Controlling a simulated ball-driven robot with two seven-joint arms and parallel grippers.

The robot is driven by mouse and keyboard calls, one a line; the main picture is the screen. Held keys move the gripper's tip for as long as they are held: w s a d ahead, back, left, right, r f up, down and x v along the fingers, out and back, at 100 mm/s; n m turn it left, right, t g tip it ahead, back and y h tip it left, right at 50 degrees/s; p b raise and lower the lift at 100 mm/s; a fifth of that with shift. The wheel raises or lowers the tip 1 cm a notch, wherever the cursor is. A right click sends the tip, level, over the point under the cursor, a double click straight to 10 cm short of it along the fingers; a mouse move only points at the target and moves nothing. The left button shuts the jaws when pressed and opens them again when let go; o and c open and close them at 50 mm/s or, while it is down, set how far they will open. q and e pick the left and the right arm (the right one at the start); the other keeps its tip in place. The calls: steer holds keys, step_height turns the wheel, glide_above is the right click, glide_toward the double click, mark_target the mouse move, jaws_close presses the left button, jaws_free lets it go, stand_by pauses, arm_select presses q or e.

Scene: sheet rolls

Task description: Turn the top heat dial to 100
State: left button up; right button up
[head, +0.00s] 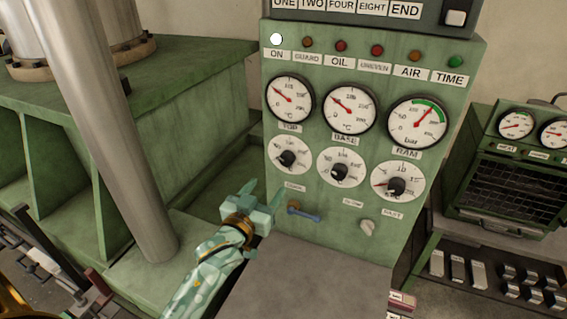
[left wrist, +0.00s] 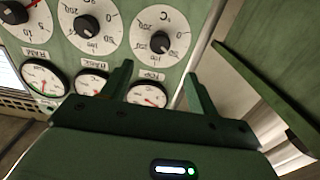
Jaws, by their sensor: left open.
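The top heat dial (head: 288,157) is a black knob on a round white scale, under the gauge labelled TOP on the green panel. In the left wrist view, turned upside down, the same dial (left wrist: 160,42) lies beyond my fingertips. Its exact setting is too small to read. My left gripper (head: 264,190) is open and empty, below and left of the dial in the head view, apart from the knob. In the wrist view its two fingers (left wrist: 157,69) stand apart, with the TOP gauge (left wrist: 147,95) partly showing between them. My right gripper is out of view.
The base dial (head: 340,171) and the ram dial (head: 398,185) sit to the right of the top dial. A blue-handled lever (head: 304,214) and a pale knob (head: 367,228) are below. A thick metal column (head: 115,130) stands at left.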

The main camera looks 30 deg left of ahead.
mark_target(285, 162)
arm_select(q)
steer(key=w, duration=1.1)
steer(key=shift+w+a+f, duration=0.15)
steer(key=shift+w+a, duration=0.1)
steer(key=shift+a, duration=0.1)
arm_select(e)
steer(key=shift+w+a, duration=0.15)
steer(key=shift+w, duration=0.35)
arm_select(q)
steer(key=c, duration=1)
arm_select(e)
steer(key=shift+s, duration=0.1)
